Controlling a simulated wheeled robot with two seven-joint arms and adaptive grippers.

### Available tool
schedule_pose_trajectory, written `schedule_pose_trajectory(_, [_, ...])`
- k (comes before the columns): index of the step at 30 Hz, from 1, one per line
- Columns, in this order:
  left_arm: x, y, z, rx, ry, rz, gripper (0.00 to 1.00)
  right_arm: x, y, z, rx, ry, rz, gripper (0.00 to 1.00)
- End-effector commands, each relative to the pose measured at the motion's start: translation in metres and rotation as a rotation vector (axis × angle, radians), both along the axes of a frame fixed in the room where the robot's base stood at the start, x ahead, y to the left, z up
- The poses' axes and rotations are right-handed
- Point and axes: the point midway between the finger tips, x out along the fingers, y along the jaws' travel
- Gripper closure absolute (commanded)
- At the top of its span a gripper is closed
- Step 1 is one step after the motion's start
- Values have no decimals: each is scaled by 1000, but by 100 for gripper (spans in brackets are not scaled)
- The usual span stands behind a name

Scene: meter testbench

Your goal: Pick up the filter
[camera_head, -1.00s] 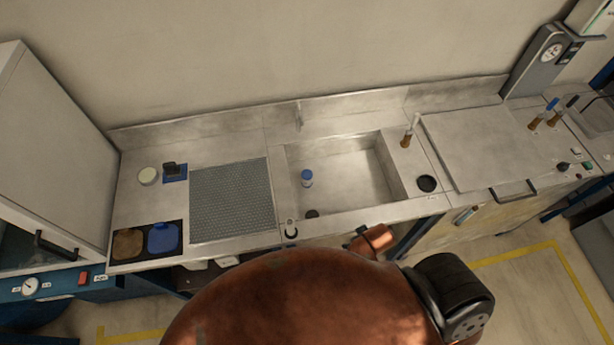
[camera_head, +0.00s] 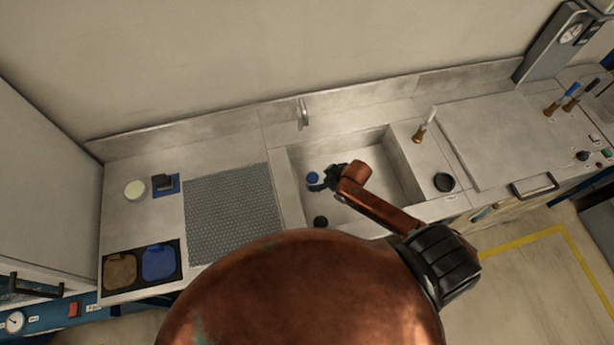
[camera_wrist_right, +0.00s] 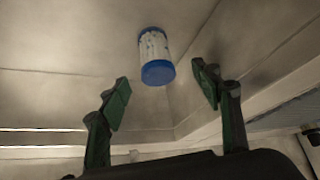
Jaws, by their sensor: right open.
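The filter (camera_head: 312,178) is a small cylinder with a blue end, standing in the sink (camera_head: 375,195). In the right wrist view, the filter (camera_wrist_right: 155,57) shows a white body with blue ends. My right gripper (camera_head: 328,180) is low over the sink, just right of the filter, partly hidden by my copper-coloured wrist. In the right wrist view its two green-padded fingers (camera_wrist_right: 163,88) are spread apart and empty, with the filter beyond the gap between them. The filter looks apart from both fingers. My left gripper is not in view.
The sink walls surround the filter and gripper. A perforated grey mat (camera_head: 232,212) is to the left.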

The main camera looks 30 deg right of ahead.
Motion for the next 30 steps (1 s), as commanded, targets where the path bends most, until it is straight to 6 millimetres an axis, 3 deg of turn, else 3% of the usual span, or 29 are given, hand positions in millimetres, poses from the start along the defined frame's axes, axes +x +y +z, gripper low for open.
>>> schedule_pose_trajectory(5, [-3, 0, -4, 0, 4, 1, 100, 13, -3, -16, 4, -5, -2, 41])
schedule_pose_trajectory(14, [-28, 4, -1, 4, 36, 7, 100, 29, 2, -43, 5, -5, -6, 41])
schedule_pose_trajectory(21, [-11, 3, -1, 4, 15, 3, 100, 43, 8, -68, 3, -5, -3, 41])
schedule_pose_trajectory(30, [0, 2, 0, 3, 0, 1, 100, 45, 10, -70, 3, -5, -1, 43])
